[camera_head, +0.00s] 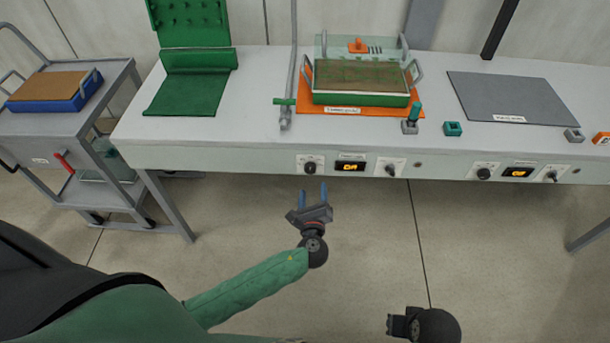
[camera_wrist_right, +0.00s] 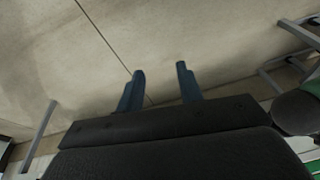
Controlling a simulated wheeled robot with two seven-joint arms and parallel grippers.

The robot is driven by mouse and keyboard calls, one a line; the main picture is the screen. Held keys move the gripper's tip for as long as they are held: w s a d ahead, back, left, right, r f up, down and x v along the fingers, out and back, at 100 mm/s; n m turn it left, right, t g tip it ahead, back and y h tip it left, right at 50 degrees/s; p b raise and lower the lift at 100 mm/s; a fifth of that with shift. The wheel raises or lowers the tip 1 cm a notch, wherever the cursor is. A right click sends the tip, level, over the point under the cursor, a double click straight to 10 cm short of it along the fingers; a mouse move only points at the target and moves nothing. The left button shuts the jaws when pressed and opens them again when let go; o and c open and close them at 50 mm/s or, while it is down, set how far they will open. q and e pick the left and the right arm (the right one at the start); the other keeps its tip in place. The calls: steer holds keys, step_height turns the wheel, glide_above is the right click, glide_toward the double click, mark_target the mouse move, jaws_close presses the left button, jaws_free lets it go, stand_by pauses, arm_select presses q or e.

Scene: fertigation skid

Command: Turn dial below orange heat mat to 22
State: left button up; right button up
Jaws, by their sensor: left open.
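The orange heat mat (camera_head: 307,106) lies on the bench under a green tray (camera_head: 360,98) filled with brown growing medium. On the bench's front face below it, a black dial (camera_head: 310,168) sits on a white plate, left of a lit display (camera_head: 350,167). The dial's setting and the displayed number are too small to read. My left gripper (camera_head: 313,194) is open and empty, in front of and just below the dial, apart from it. My right gripper (camera_head: 394,326) is low at the front; the right wrist view shows its fingers (camera_wrist_right: 158,88) apart with nothing between them.
A black switch (camera_head: 391,170) is right of the display. A second dial (camera_head: 484,173) and display (camera_head: 518,172) sit below a grey mat (camera_head: 510,98). A cart (camera_head: 75,120) stands left. The floor before the bench is clear.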

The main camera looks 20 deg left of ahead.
mark_target(310, 171)
arm_select(q)
steer(key=w+a+m, duration=0.1)
steer(key=w, duration=0.1)
steer(key=w+a+m+p, duration=0.1)
steer(key=w, duration=0.2)
steer(key=w+a+m+p, duration=0.1)
steer(key=w, duration=0.1)
steer(key=shift+w+a+r+y, duration=0.1)
steer(key=shift+w+r+y, duration=0.1)
steer(key=shift+r+y, duration=0.1)
arm_select(e)
step_height(310, 171, down, 9)
steer(key=g, duration=0.1)
steer(key=shift+s, duration=0.25)
arm_select(q)
steer(key=c, duration=1)
